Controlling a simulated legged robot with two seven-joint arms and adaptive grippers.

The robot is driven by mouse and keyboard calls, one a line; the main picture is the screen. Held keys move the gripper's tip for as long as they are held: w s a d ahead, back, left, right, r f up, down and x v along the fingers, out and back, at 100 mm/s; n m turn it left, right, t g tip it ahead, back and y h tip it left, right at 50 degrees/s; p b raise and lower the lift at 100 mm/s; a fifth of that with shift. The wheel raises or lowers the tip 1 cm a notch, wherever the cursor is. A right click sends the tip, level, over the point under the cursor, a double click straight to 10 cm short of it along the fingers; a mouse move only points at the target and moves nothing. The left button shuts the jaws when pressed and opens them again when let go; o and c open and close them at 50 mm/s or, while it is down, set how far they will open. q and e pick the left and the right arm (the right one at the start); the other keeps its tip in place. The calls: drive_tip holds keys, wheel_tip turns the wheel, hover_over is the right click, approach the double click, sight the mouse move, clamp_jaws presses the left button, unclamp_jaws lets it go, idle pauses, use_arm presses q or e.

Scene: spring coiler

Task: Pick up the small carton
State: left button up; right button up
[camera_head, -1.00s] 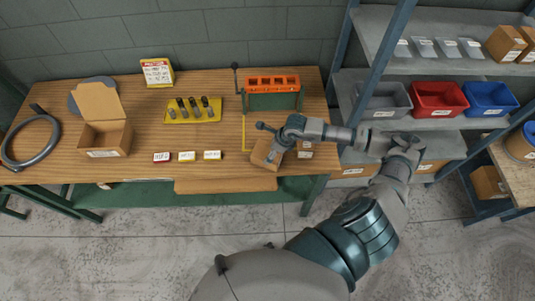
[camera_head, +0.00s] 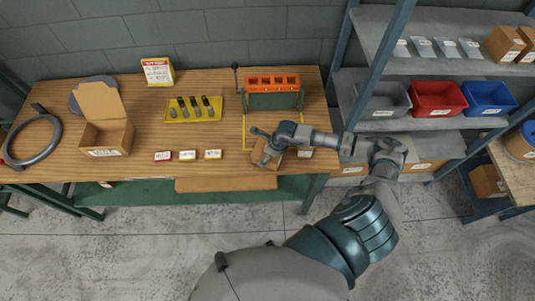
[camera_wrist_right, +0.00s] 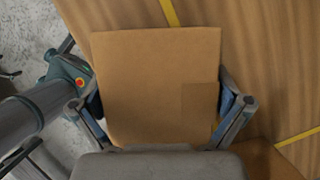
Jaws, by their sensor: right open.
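The small carton, a plain brown box, sits near the front right of the workbench in the head view (camera_head: 275,161). My right gripper (camera_head: 264,147) is over it and hides part of it. In the right wrist view the carton (camera_wrist_right: 150,65) fills the space between the two fingers of my open right gripper (camera_wrist_right: 160,100). One finger is beside its left side and one beside its right side. I cannot tell whether either touches it. My left gripper is in neither view.
On the workbench (camera_head: 210,140) stand an open cardboard box (camera_head: 105,138), a yellow tray (camera_head: 180,115) with dark cylinders, small labelled boxes (camera_head: 187,155) and an orange-topped fixture (camera_head: 272,84). A shelf with bins (camera_head: 435,100) stands right.

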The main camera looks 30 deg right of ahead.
drive_tip(key=shift+f, duration=0.15)
idle(0.3)
drive_tip(key=c, duration=1.4)
